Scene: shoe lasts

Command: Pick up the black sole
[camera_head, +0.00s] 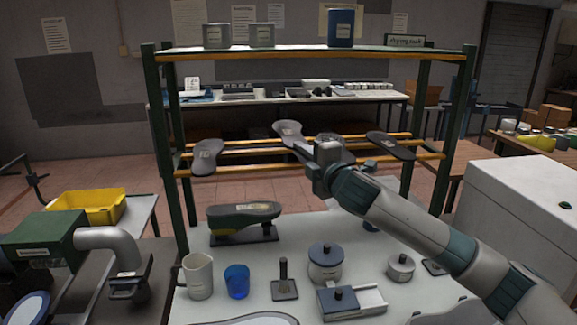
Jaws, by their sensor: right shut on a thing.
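Several dark soles lie on the wooden rails of a green-posted rack (166,150). One sole (206,155) is at the left, one (390,146) at the right, and one (338,139) lies partly behind my right gripper. My right gripper (315,172) comes in from the right at the rack's front. It is shut on the near end of a dark sole (287,131) with a pale label, which tilts up and away to the left. The fingers hide that end; I cannot tell whether it still touches the rails. My left gripper is not in view.
Below, a white table (215,305) holds a shoe last on a stand (242,220), a pitcher (197,275), a blue cup (237,280) and lidded pots (326,262). The rack's upper shelf (290,50) is above the gripper. A white box (520,215) stands at right.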

